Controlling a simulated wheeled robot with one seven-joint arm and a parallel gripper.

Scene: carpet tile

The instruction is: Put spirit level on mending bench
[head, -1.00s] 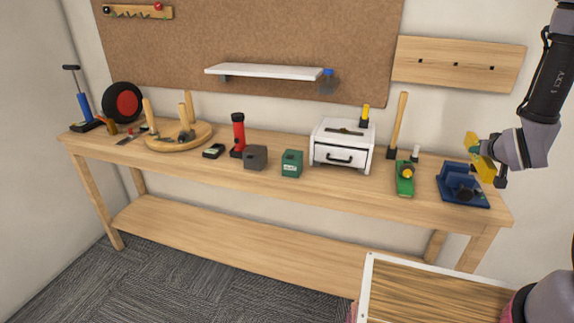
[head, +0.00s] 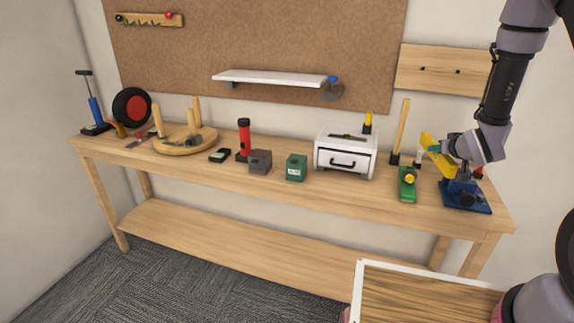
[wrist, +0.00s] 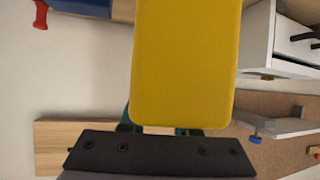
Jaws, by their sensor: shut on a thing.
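The yellow spirit level (head: 436,154) is in my gripper (head: 453,150), held tilted above the right end of the long wooden bench (head: 330,192), which I take for the mending bench. In the wrist view the level (wrist: 187,65) fills the middle as a broad yellow face, and my gripper (wrist: 160,130) is shut on it, its fingers partly hidden behind it. In the head view the level is just above and left of a dark blue vise-like tool (head: 465,195). The gap between level and tool is hard to judge.
A green tool (head: 408,184), a white drawer box (head: 345,152), a green box (head: 296,167) and a grey box (head: 260,161) stand along the bench. An upright wooden handle (head: 399,130) rises behind. The bench's front strip is mostly clear. A white-rimmed wooden top (head: 430,292) is nearer me.

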